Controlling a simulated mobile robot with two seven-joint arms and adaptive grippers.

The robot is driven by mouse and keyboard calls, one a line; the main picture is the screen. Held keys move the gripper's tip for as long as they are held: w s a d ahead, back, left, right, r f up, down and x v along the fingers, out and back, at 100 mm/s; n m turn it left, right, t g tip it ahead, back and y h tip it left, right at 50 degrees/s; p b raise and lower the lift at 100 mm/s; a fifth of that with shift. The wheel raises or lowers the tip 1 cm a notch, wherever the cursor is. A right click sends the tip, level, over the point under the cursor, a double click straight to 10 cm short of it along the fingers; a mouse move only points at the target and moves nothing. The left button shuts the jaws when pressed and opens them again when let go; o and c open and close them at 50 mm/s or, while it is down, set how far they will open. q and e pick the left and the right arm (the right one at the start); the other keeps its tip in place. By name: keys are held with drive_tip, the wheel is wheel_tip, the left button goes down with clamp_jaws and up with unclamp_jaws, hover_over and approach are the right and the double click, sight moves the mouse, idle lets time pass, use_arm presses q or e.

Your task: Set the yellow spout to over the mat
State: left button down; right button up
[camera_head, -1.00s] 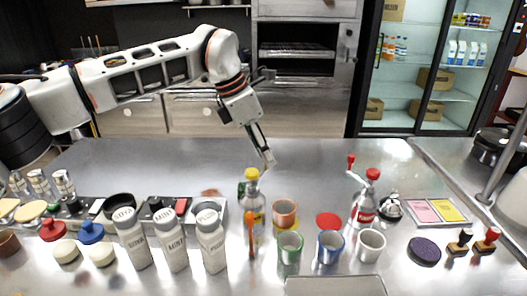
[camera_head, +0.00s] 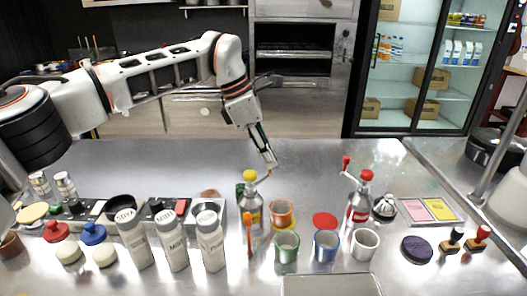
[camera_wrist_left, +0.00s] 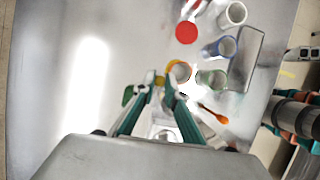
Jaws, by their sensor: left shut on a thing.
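The yellow spout (camera_head: 250,176) tops a bottle with a yellow label (camera_head: 251,210), and its thin nozzle points right. My left gripper (camera_head: 270,166) comes down from above, its fingers together at the nozzle's tip. In the left wrist view, yellow (camera_wrist_left: 159,80) shows between the fingertips (camera_wrist_left: 162,88), which are shut on the spout. The bottle stands upright on the counter. A flat grey rectangle (camera_head: 330,285) at the front edge may be the mat; it also shows in the left wrist view (camera_wrist_left: 247,55). My right gripper is out of view.
A copper cup (camera_head: 282,214), a green cup (camera_head: 287,246), a blue cup (camera_head: 326,245) and a red disc (camera_head: 324,221) stand right of the bottle. An orange-handled tool (camera_head: 249,232) is in front. White labelled bottles (camera_head: 172,245) stand left. The counter behind is clear.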

use_arm(q)
drive_tip(key=shift+s+d+f+m+g+y+b, duration=0.1)
drive_tip(key=shift+s+d+m+g+y+b, duration=0.15)
drive_tip(key=shift+s+d+m+g+b, duration=0.9)
drive_tip(key=shift+s+a+f+m+y, duration=0.1)
drive_tip(key=shift+s+a+m+y, duration=0.3)
drive_tip(key=shift+m, duration=1.65)
drive_tip(key=shift+s+d+m+g+y+b, duration=0.1)
drive_tip(key=shift+s+d+m+g+b, duration=0.65)
drive_tip(key=shift+m, duration=0.85)
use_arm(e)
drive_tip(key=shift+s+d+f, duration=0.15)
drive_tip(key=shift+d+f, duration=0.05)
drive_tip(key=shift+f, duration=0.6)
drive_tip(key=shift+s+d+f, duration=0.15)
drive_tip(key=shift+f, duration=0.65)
use_arm(q)
drive_tip(key=shift+s+a, duration=0.2)
drive_tip(key=shift+r, duration=0.1)
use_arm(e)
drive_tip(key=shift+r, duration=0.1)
use_arm(q)
drive_tip(key=c, duration=2.1)
unclamp_jaws()
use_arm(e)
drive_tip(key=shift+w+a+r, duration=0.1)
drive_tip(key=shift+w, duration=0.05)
